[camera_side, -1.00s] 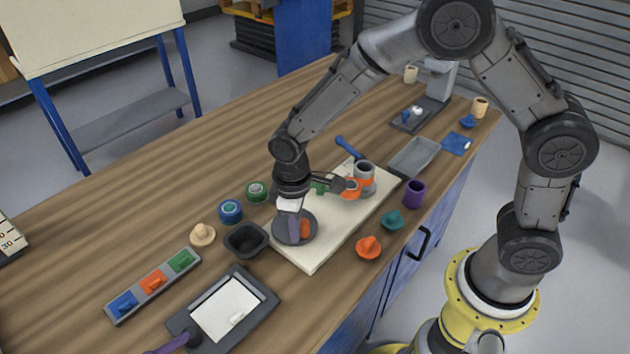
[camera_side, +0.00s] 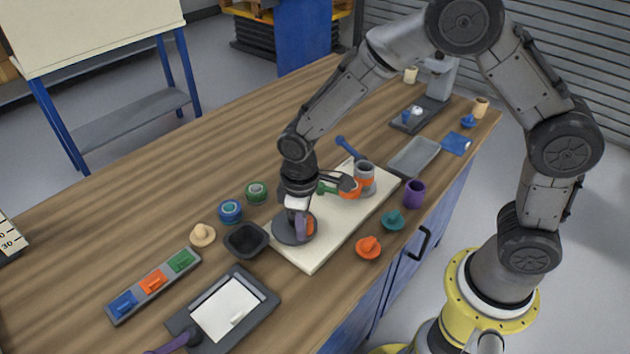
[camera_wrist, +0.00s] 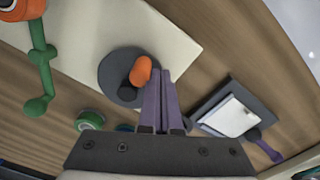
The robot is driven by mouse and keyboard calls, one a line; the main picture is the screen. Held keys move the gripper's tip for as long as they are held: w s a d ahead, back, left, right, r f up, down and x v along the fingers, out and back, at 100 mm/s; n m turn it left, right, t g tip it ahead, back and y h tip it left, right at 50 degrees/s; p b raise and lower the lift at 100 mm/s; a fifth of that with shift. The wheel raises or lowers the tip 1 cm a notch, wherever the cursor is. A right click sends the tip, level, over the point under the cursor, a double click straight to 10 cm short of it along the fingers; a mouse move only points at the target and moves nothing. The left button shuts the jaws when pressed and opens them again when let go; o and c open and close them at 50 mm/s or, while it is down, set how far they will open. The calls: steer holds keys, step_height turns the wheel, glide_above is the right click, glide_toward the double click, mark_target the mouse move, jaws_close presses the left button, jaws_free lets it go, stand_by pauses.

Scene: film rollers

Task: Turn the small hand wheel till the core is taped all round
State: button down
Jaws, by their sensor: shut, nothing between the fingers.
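The small hand wheel (camera_side: 285,231) is a dark grey disc at the near end of a cream board. Its orange knob (camera_wrist: 141,71) stands up near the rim, and a dark stub (camera_wrist: 126,92) is beside it. My gripper (camera_wrist: 160,72) has its purple fingers shut and empty, with the tips right beside the knob; I cannot tell whether they touch it. The grey core (camera_side: 365,171) stands upright at the far end of the board with an orange band on it. Its far side is hidden. An orange roll (camera_side: 349,190) is next to the core, on a green arm (camera_wrist: 43,55).
A black bowl (camera_side: 246,240) stands close left of the board (camera_side: 312,262). Green (camera_side: 256,191) and blue (camera_side: 230,211) tape rolls lie behind it. An orange piece (camera_side: 368,247), a teal piece (camera_side: 392,222) and a purple cup (camera_side: 414,193) line the right side. A blue handle (camera_side: 349,147) is beyond the board.

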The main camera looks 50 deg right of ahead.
steer(key=shift+s+d+f, duration=0.2)
steer(key=shift+s+d, duration=0.2)
steer(key=shift+w+r, duration=0.15)
steer(key=shift+w+d+r, duration=0.1)
steer(key=shift+d+r, duration=0.05)
steer(key=shift+d, duration=0.4)
steer(key=shift+d, duration=0.3)
